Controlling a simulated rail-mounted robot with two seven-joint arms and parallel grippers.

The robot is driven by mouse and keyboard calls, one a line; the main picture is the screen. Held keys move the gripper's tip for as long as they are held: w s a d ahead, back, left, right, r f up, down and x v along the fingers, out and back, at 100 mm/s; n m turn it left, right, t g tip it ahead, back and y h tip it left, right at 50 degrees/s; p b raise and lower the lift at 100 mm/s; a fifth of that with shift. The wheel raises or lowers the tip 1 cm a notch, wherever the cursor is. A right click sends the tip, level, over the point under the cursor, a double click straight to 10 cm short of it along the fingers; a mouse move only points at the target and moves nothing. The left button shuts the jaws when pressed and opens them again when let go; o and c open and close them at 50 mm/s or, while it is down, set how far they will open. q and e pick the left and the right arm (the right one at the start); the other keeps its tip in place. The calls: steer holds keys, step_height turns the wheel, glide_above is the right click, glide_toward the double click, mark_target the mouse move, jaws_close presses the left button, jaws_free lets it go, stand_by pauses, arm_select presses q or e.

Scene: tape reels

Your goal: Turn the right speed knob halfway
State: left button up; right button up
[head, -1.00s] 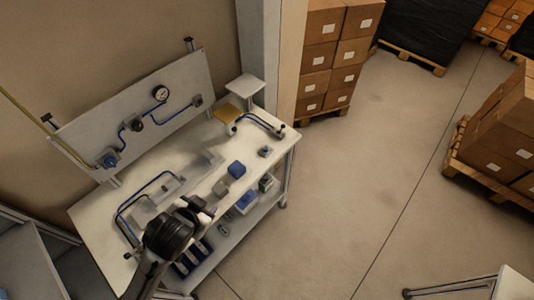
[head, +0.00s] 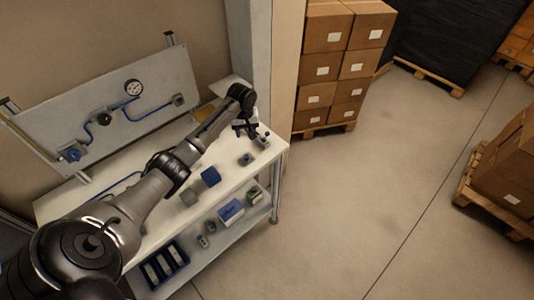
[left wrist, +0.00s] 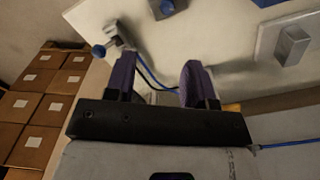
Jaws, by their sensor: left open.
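No thing in view can be surely told as the right speed knob. A small grey fitting (left wrist: 119,33) with a round blue knob (left wrist: 98,51) on its side shows in the left wrist view, ahead and left of the fingers. A small dark-blue knob-like piece (head: 246,159) sits near the bench's front edge in the head view. My left gripper (head: 246,127) is above the right end of the bench. In the left wrist view its two purple-padded fingers (left wrist: 157,82) stand apart with nothing held between them. My right gripper is in neither view.
The white bench (head: 232,177) carries a blue block (head: 210,177) and a grey block (head: 189,197).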

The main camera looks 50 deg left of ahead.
mark_target(246, 156)
arm_select(q)
steer(key=f+n, duration=0.1)
steer(key=f, duration=0.3)
steer(key=f+b, duration=0.1)
steer(key=f, duration=0.4)
steer(key=s+f+n, duration=0.1)
steer(key=f, duration=0.4)
steer(key=shift+n, duration=0.3)
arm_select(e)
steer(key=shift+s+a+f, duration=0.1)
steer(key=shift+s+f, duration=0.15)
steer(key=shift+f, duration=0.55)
arm_select(q)
jaws_close()
steer(key=shift+r, duration=0.1)
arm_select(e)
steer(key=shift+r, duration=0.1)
